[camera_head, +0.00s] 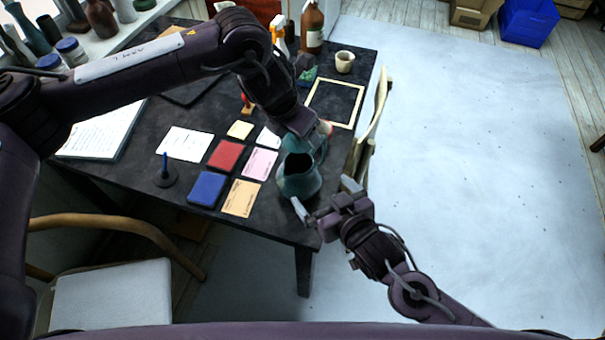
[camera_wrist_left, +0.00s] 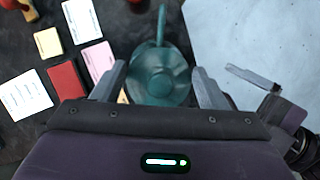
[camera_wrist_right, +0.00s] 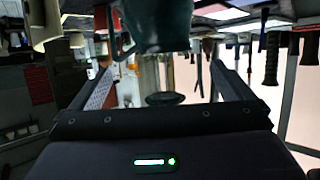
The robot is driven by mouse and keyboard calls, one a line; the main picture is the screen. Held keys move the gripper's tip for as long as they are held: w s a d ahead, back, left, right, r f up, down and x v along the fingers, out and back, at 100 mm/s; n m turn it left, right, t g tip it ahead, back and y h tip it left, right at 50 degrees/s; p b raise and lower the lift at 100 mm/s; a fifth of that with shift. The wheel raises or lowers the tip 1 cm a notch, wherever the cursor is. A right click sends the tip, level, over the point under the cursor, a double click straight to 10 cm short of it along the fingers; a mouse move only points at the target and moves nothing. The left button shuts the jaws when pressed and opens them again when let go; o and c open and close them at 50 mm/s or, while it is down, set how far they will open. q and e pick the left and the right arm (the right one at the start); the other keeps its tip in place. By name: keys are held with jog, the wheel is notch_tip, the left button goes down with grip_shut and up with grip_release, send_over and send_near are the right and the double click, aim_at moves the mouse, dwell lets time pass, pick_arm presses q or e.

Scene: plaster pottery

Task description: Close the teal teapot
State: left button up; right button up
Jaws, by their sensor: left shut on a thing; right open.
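The teal teapot (camera_head: 299,182) stands near the table's front right corner, with a dark open mouth on top. My left gripper (camera_head: 311,138) is just behind and above it. It is shut on a teal piece, which looks like the lid (camera_wrist_left: 160,84), between its fingers in the left wrist view. The arm and fingers partly hide the lid in the head view. My right gripper (camera_head: 326,199) is open and empty, just right of and in front of the teapot. In the right wrist view the teapot (camera_wrist_right: 160,22) shows beyond the fingers at the top.
Coloured cards, including a red one (camera_head: 226,155) and a blue one (camera_head: 207,187), lie left of the teapot on the dark table (camera_head: 190,225). A wooden frame (camera_head: 335,102) and a cup (camera_head: 345,61) are behind. A chair (camera_head: 367,140) stands close at the right edge.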

aim_at(306, 174)
jog(key=shift+w, duration=0.1)
jog(key=x, duration=1.2)
jog(key=shift+f, duration=0.15)
pick_arm(q)
jog(key=shift+f, duration=0.1)
pick_arm(e)
jog(key=c, duration=1.1)
pick_arm(q)
jog(key=shift+w+d+f, duration=0.15)
jog(key=shift+f, duration=2.2)
jog(key=shift+f, duration=0.15)
